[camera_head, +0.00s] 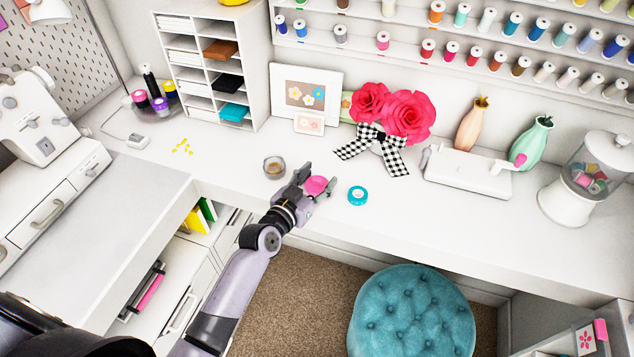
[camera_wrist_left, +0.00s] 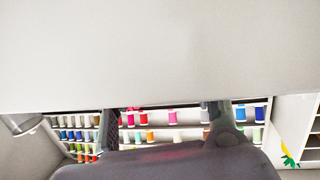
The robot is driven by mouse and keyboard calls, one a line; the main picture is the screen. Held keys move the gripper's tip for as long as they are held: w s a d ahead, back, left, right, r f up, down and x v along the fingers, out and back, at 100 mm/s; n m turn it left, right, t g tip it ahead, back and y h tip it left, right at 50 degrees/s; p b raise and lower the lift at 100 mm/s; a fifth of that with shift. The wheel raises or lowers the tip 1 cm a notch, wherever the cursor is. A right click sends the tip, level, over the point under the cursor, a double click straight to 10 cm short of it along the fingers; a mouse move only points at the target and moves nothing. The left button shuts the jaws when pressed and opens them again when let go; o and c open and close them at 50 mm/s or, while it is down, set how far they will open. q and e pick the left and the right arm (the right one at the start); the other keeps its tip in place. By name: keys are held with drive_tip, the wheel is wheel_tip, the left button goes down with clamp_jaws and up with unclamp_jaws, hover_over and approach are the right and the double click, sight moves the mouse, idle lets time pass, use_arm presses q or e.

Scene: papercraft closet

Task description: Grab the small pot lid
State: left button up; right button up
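A small round pink piece (camera_head: 316,185), which looks like a lid, is at the desk's front area, between the fingers of my left gripper (camera_head: 317,176). The fingers stand apart on either side of it; contact is not clear. In the left wrist view the two fingers (camera_wrist_left: 168,125) are also wide apart, and the palm hides most of what lies between them. A small glass pot (camera_head: 274,167) with brownish contents and no lid visible on it stands just left of the gripper. My right gripper is not in view.
A teal tape roll (camera_head: 357,196) lies right of the gripper. Pink flowers (camera_head: 408,117) with a checked bow, a picture frame (camera_head: 307,92) and a white shelf unit (camera_head: 212,65) stand behind. A teal stool (camera_head: 412,315) is below the desk edge.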

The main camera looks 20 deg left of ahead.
use_arm(q)
drive_tip(key=c, duration=0.5)
